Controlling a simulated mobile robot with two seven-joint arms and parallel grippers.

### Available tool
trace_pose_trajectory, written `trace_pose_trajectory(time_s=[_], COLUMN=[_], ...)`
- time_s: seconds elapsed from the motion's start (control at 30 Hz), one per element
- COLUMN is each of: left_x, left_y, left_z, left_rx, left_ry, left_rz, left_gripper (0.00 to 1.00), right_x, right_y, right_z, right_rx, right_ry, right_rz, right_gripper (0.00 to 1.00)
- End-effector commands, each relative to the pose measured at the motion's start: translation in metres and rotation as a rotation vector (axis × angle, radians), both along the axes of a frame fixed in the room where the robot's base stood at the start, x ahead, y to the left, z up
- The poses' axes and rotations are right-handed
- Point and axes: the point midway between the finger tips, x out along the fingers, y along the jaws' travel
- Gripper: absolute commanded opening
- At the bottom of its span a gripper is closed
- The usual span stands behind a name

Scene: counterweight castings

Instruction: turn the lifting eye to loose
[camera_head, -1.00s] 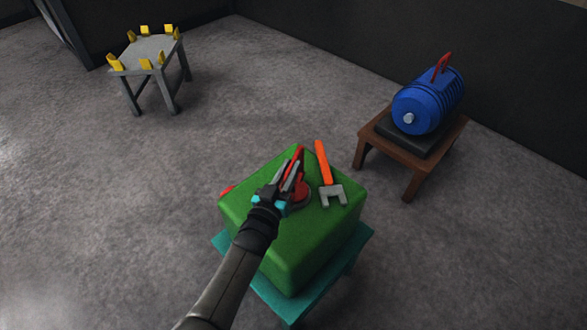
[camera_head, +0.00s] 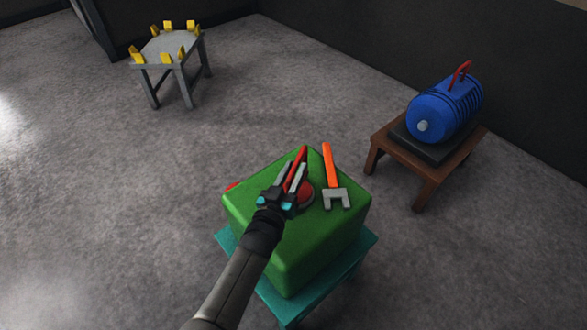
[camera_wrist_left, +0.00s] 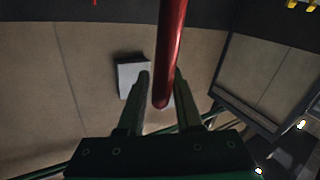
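The lifting eye is a red round piece (camera_head: 306,194) on top of the green casting (camera_head: 318,248), with a red bar (camera_head: 299,160) rising from it. My left gripper (camera_head: 295,172) is over the casting with a finger on either side of the red bar. In the left wrist view the bar (camera_wrist_left: 169,55) runs down between the two fingers of the left gripper (camera_wrist_left: 162,78). It overlaps the right finger, and a thin gap seems to show at the left finger. Whether the fingers clamp it is unclear. The gripper hides part of the eye. My right gripper is not in view.
An orange-handled grey fork tool (camera_head: 329,168) lies on the casting, right of the eye. The casting rests on a teal stand (camera_head: 351,262). A blue ribbed cylinder (camera_head: 440,112) sits on a brown table (camera_head: 432,170). A grey table (camera_head: 166,46) has yellow blocks. Floor between is clear.

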Motion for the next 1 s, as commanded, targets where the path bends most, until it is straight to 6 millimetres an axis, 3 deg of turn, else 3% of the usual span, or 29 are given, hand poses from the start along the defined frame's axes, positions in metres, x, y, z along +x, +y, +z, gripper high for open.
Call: trace_pose_trajectory(time_s=[0.13,0.53,1.0], left_x=[0.001,-0.009,-0.094], left_y=[0.000,0.005,0.038], left_z=[0.002,0.004,0.005], left_rx=[0.000,-0.001,0.000], left_ry=[-0.005,-0.008,-0.005], left_rz=[0.000,0.001,0.000], left_gripper=[0.50,0.50,0.50], right_x=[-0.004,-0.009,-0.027], right_y=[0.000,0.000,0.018], right_z=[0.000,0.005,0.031], right_rx=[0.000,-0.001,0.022], right_ry=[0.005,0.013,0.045], right_rz=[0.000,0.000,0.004], right_gripper=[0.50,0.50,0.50])
